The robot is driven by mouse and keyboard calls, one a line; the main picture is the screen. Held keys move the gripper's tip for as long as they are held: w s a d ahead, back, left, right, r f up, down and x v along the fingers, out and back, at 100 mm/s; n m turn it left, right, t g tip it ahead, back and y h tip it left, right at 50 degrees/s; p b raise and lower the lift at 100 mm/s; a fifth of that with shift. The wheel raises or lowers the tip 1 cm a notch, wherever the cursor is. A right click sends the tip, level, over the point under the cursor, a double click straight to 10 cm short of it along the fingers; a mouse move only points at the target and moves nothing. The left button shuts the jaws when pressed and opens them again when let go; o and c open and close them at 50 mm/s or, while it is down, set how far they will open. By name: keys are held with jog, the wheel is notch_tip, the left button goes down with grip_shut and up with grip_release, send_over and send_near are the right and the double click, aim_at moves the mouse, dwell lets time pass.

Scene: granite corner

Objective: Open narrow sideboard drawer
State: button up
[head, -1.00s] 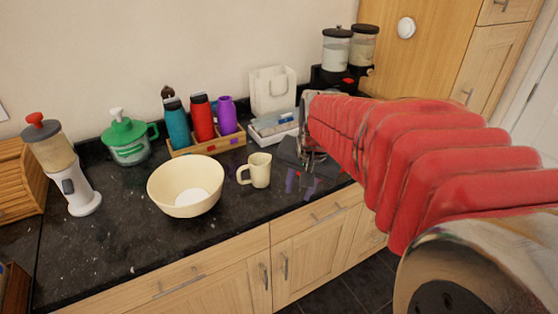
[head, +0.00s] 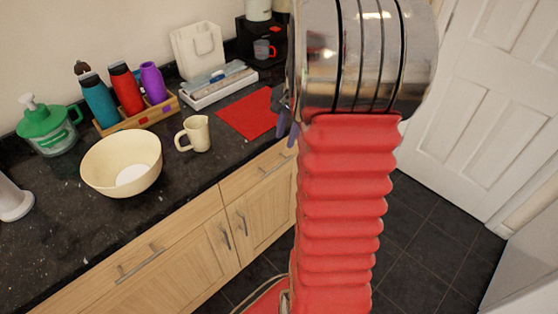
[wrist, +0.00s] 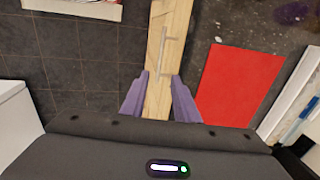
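In the wrist view a pale wood drawer front (wrist: 170,28) with a thin metal bar handle (wrist: 163,52) runs up the middle. My gripper (wrist: 159,97) has its two purple fingers spread apart, one on each side of the wood strip, with nothing between them clearly held. The handle lies beyond the fingertips. In the head view a drawer front (head: 240,183) below the counter edge carries a bar handle (head: 272,168); it looks shut. My gripper (head: 288,128) shows only partly there, near the counter's front edge, and my arm hides the cabinet to its right.
The dark counter (head: 60,225) holds a cream bowl (head: 122,165), a cream mug (head: 194,133), a red mat (head: 248,114) and a bottle tray (head: 140,116). A white door (head: 492,110) stands at the right. Dark tiled floor (head: 425,235) is open before the cabinets.

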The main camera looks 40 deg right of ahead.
aim_at(278, 165)
jog(key=shift+f, duration=0.1)
jog(key=w+f, duration=0.1)
jog(key=f, duration=0.3)
jog(key=w+f, duration=0.1)
jog(key=f, duration=0.8)
jog(key=shift+w+f, duration=0.2)
jog(key=shift+w, duration=0.2)
jog(key=shift+c, duration=0.5)
grip_shut()
jog(key=shift+a, duration=0.1)
